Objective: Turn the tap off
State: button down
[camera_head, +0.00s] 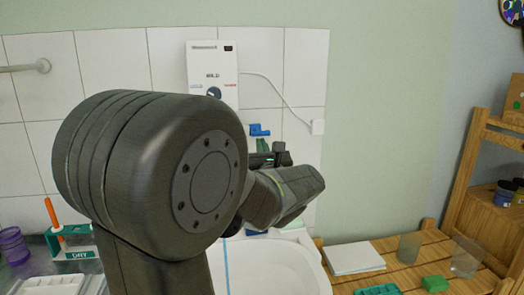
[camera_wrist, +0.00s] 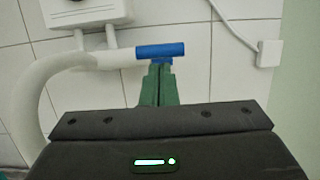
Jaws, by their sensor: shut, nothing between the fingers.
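The tap has a blue lever handle (camera_head: 260,130) on the tiled wall, below a white water heater (camera_head: 212,75). In the wrist view the blue handle (camera_wrist: 160,50) lies crosswise just beyond my fingertips, at the end of a white curved pipe (camera_wrist: 55,80). My gripper (camera_wrist: 159,68) has green fingers, shut together and empty, pointing at the middle of the handle. Whether the fingertips touch the handle, I cannot tell. In the head view my arm hides most of the tap, and my gripper (camera_head: 263,146) shows just below the handle. A blue stream of water (camera_head: 226,265) runs into the white sink (camera_head: 275,268).
A wooden slatted table (camera_head: 400,262) on the right holds a white paper stack (camera_head: 352,258), clear cups (camera_head: 466,256) and green blocks (camera_head: 435,284). A white cable runs from the heater to a wall outlet (camera_head: 317,127).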

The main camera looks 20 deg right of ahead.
jog(key=shift+r, duration=0.1)
jog(key=shift+r+g+p, duration=0.3)
jog(key=shift+p, duration=0.75)
